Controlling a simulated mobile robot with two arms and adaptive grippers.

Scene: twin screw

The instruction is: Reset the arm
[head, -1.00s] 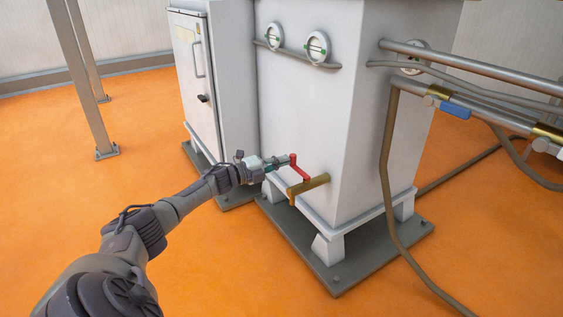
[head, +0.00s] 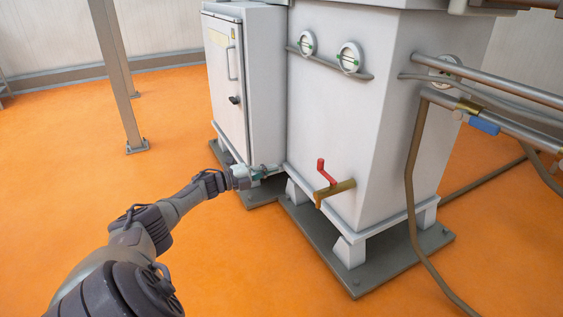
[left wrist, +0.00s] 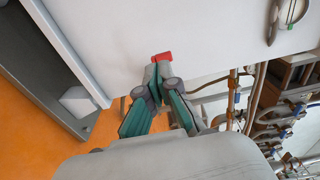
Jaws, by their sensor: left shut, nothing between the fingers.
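My left arm comes in from the lower left of the head view. Its gripper (head: 274,169) is at the lower left of the white machine, left of the brass tap (head: 335,189) and apart from it. The tap's red handle (head: 321,170) stands up from the brass body. In the left wrist view my left gripper (left wrist: 157,72) has its green-sided fingers together with nothing held. A red part (left wrist: 162,57) shows just beyond the fingertips there. My right gripper does not show.
The white machine (head: 340,115) stands on a grey base plate (head: 372,280). A white cabinet (head: 228,75) with a black handle adjoins it on the left. Pipes (head: 500,85) and a hanging hose (head: 411,180) are on the right. The orange floor is open at the left.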

